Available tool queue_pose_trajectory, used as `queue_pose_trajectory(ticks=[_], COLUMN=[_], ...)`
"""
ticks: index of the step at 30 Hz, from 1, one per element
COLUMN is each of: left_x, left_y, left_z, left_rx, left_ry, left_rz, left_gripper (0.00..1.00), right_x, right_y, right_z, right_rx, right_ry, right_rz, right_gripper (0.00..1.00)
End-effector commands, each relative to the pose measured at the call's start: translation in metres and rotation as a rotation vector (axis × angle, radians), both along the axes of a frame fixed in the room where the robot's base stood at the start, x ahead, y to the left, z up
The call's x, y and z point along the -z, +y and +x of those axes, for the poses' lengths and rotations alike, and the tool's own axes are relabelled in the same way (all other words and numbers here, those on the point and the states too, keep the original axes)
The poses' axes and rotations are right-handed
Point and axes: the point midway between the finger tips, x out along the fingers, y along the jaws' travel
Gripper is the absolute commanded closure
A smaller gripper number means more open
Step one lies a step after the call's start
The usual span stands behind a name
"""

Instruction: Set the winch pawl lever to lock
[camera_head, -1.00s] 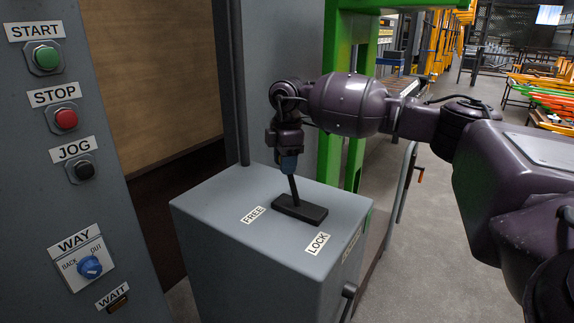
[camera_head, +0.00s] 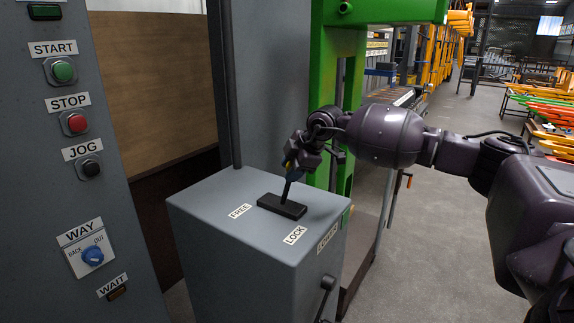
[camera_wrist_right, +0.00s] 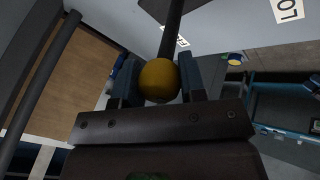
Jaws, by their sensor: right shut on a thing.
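The winch pawl lever (camera_head: 287,188) is a dark stick standing in a black slotted base (camera_head: 280,206) on top of a grey box. It leans slightly right in the head view, toward the LOCK side. The FREE label (camera_head: 240,211) is left of the base. The LOCK label (camera_head: 295,235) is at its front right. My right gripper (camera_head: 290,167) is shut on the lever's top. In the right wrist view the lever's yellow ball knob (camera_wrist_right: 158,80) sits between the two fingers. My left gripper is not in view.
A grey panel with START (camera_head: 63,71), STOP and JOG buttons and a blue WAY knob (camera_head: 92,255) stands at left. A crank handle (camera_head: 327,284) sticks out of the box front. A green frame (camera_head: 322,100) rises behind my right gripper.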

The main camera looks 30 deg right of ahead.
Motion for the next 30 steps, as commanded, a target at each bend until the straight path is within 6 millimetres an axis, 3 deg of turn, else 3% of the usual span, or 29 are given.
queue_pose_trajectory(ticks=[9,25,26,30], left_x=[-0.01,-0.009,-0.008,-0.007], left_y=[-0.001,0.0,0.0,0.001], left_z=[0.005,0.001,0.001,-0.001], left_rx=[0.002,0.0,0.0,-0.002], left_ry=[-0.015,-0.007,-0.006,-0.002], left_rz=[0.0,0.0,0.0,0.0], left_gripper=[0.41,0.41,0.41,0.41], right_x=[0.002,0.005,0.005,0.005], right_y=[-0.005,-0.007,-0.007,-0.006], right_z=[-0.011,-0.014,-0.014,-0.014], right_rx=[0.001,0.002,0.002,0.001], right_ry=[0.004,0.009,0.009,0.008], right_rz=[-0.004,-0.005,-0.005,-0.004], right_gripper=[1.0,1.0,0.59,0.37])
